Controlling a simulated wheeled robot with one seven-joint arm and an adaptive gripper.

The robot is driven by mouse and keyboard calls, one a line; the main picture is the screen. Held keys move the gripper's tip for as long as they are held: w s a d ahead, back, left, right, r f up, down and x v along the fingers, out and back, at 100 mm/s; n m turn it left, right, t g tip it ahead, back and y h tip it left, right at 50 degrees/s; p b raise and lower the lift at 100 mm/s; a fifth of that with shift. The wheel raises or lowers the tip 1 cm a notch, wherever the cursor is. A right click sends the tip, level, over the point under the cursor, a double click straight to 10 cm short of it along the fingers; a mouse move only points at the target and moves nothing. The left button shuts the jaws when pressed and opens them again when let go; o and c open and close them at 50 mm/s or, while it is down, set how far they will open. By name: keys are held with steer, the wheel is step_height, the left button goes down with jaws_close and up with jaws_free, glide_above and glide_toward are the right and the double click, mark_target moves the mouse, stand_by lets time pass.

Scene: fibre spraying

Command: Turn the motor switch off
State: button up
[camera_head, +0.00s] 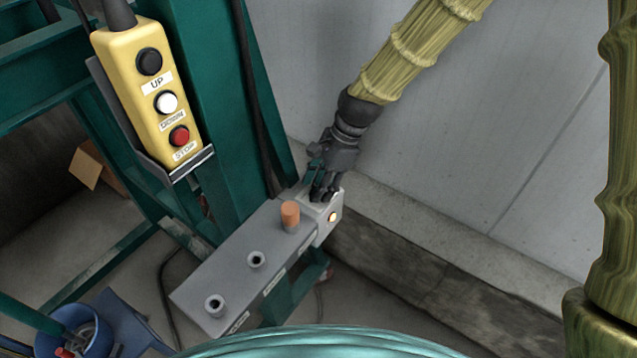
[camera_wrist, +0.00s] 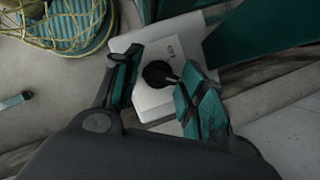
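The motor switch is a black round knob (camera_wrist: 158,74) on a pale box (camera_wrist: 150,105) with small dark lettering beside it, seen in the wrist view. The same pale box (camera_head: 327,222) is at the right end of a grey panel in the head view, with a small lit button (camera_head: 332,217) on its side. My gripper (camera_wrist: 162,62) is open over the box, one finger on each side of the knob. The right finger is very close to the knob; I cannot tell whether it touches. In the head view my gripper (camera_head: 323,193) hides the knob.
The grey panel (camera_head: 225,265) carries an orange cylinder (camera_head: 290,215) near my gripper and two metal sockets. A yellow control pendant (camera_head: 150,90) hangs at upper left on a green frame (camera_head: 205,60). A grey wall (camera_head: 500,130) stands behind my arm.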

steer(key=c, duration=0.5)
steer(key=shift+o, duration=0.2)
steer(key=shift+r+n+p, duration=0.15)
steer(key=shift+n+p, duration=0.15)
steer(key=shift+p, duration=0.15)
steer(key=shift+n+g+p, duration=0.4)
steer(key=shift+n+p, duration=0.1)
steer(key=shift+p, duration=0.05)
steer(key=n+p, duration=0.2)
steer(key=shift+w+r+n+g+h, duration=0.1)
steer(key=shift+w+n+g+h, duration=0.05)
steer(key=shift+n+g+h, duration=0.2)
steer(key=n+h+p, duration=0.1)
steer(key=n, duration=0.1)
steer(key=n+g+p, duration=0.1)
steer(key=n+p, duration=0.1)
steer(key=n, duration=0.1)
steer(key=shift+w+a+h, duration=0.1)
steer(key=shift+a+h, duration=0.05)
steer(key=shift+h, duration=0.2)
steer(key=n, duration=0.2)
steer(key=n+h+p, duration=0.1)
steer(key=n, duration=0.1)
steer(key=shift+a+f+n+g+h, duration=0.1)
steer(key=shift+f+n+g+h, duration=0.15)
steer(key=shift+g+h, duration=0.1)
